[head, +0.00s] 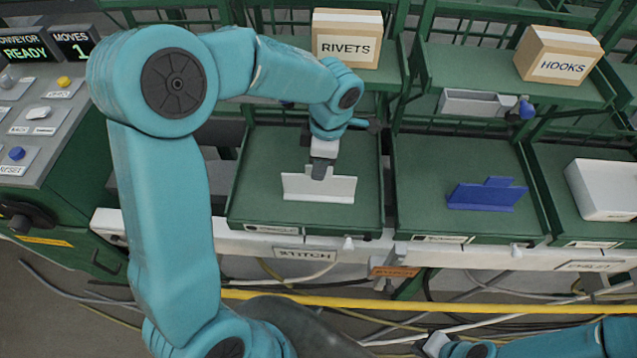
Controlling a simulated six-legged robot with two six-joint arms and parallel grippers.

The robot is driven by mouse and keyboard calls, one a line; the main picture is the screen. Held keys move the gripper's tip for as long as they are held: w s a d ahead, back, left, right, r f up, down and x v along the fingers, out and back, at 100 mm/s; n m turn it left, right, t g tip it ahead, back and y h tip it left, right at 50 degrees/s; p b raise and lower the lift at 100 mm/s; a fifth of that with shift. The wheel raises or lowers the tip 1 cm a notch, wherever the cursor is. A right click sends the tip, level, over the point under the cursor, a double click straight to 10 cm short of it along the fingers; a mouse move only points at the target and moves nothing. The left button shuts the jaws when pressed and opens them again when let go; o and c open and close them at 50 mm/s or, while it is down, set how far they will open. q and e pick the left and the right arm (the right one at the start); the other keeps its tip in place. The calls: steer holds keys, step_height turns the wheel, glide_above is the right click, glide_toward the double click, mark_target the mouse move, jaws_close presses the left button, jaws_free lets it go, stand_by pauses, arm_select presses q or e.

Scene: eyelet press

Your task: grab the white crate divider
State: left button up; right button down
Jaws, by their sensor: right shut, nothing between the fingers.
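The white crate divider (342,189) stands upright in the green tray (260,205) above the STITCH label. My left gripper (319,172) points down at the divider's raised middle part and overlaps it in the picture. Whether its fingers are closed on the divider or still apart cannot be made out. My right gripper (434,346) is low at the bottom right, shut and empty, far from the divider.
A blue divider (486,194) stands in the tray to the right, and a white box (604,188) sits farther right. RIVETS (346,38) and HOOKS (558,54) boxes stand on shelves behind. A control panel (42,118) is at left.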

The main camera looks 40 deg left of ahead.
arm_select(q)
steer(key=f, duration=0.4)
steer(key=shift+s+a, duration=0.15)
steer(key=shift+a, duration=0.05)
jaws_close()
steer(key=shift+r, duration=0.1)
